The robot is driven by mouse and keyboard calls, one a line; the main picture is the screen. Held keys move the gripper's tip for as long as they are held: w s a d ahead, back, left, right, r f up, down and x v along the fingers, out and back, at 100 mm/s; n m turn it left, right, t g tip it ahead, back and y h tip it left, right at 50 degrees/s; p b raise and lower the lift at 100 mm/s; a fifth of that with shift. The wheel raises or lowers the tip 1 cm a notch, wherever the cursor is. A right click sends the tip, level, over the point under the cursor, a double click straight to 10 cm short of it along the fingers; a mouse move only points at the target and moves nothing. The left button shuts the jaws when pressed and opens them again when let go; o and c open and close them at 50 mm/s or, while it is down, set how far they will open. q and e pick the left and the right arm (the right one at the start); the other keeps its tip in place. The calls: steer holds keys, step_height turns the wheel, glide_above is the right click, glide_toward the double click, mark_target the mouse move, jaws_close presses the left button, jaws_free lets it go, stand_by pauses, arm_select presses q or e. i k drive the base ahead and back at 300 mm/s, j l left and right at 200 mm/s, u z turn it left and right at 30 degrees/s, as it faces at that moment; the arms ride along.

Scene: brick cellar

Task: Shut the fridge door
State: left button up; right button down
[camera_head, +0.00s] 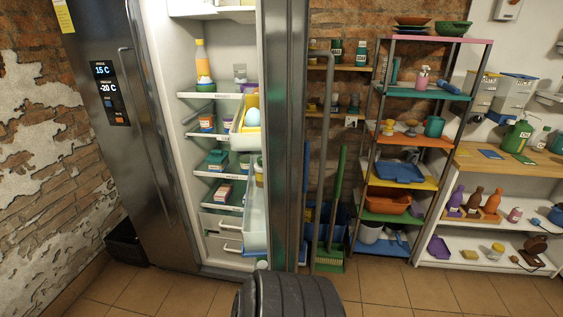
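The fridge (150,140) is a tall dark-grey two-door unit at the left. Its left door (118,150), with a lit display, is shut. Its right door (285,130) stands wide open towards me and shows nearly edge-on. The open door's long vertical handle (327,130) is on the right side, facing away from the interior. Door bins (256,215) on its inner side hold a few items, including a pale egg-like thing (252,117). Lit shelves (215,174) inside hold bottles, boxes and jars. Neither of my grippers is in view.
A ribbed black part (290,296) sits at the bottom centre, in front of the door's foot. A broom (330,260) and blue bins stand right of the door. A loaded shelf rack (410,185) and a wooden-topped bench (500,165) are further right. Tiled floor (440,295) is clear at lower right.

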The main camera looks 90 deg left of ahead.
mark_target(283, 26)
steer(key=i+j+u, duration=0.1)
steer(key=u, duration=0.4)
steer(key=i+u, duration=0.15)
steer(key=u, duration=0.3)
steer(key=i+u, duration=0.15)
steer(key=u, duration=0.35)
steer(key=i+l+u, duration=0.1)
steer(key=u, duration=0.4)
steer(key=i+l+u, duration=0.15)
steer(key=u, duration=0.35)
steer(key=i+l+u, duration=0.1)
steer(key=u, duration=0.35)
steer(key=i+l+u, duration=0.15)
steer(key=u, duration=0.15)
steer(key=i+l+u, duration=0.1)
steer(key=l+u, duration=0.2)
